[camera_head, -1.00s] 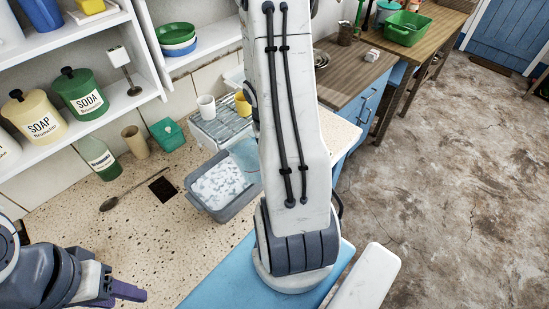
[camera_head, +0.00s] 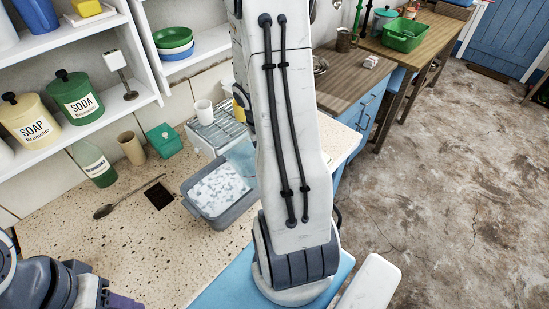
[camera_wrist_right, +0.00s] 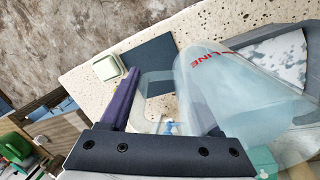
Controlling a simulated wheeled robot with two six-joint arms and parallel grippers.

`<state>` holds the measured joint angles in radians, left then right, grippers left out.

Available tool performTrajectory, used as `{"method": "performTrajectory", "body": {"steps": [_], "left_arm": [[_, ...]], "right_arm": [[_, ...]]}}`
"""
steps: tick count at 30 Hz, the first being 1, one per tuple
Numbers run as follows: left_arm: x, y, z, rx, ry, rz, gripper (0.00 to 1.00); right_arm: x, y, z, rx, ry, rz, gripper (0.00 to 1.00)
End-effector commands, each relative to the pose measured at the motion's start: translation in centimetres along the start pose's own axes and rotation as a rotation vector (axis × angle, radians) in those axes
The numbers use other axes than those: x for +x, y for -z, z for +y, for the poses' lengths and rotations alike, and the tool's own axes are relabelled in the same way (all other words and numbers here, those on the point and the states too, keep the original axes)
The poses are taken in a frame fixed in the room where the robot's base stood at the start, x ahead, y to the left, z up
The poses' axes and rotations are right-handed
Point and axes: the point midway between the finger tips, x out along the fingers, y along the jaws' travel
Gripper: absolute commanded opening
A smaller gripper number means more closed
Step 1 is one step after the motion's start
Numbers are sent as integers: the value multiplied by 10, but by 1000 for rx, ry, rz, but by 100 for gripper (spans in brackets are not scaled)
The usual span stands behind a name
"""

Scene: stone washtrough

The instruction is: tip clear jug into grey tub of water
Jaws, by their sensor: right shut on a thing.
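The clear jug (camera_head: 240,160) shows in part beside my right arm in the head view, by the far right rim of the grey tub (camera_head: 190,207). The tub holds water with white foam patches. In the right wrist view the jug (camera_wrist_right: 240,95) is large, bluish and see-through, with red lettering; its wide body lies by the tub (camera_wrist_right: 259,42). My right gripper (camera_wrist_right: 160,105) is shut on the jug's handle. The arm hides this grip in the head view. My left gripper (camera_head: 122,303) is cut off at the bottom left, apart from the tub; its opening is unclear.
A wire rack (camera_head: 215,130) with a white cup (camera_head: 203,112) stands behind the tub.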

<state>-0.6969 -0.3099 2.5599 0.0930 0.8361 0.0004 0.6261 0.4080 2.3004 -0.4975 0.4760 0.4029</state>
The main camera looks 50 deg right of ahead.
Motion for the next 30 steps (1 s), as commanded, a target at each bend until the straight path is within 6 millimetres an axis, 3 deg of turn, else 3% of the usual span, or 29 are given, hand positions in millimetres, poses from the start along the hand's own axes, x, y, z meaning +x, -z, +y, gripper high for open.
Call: {"method": "performTrajectory", "body": {"steps": [3, 10, 30], "left_arm": [[14, -1, -1, 1, 0, 0, 50], [27, -2, -2, 1, 0, 0, 50], [30, -2, -2, 1, 0, 0, 50]], "right_arm": [[0, 1, 0, 0, -36, 7, 0], [-7, 1, 2, 0, -105, 4, 0], [-12, 0, 4, 3, -137, 4, 0]]}}
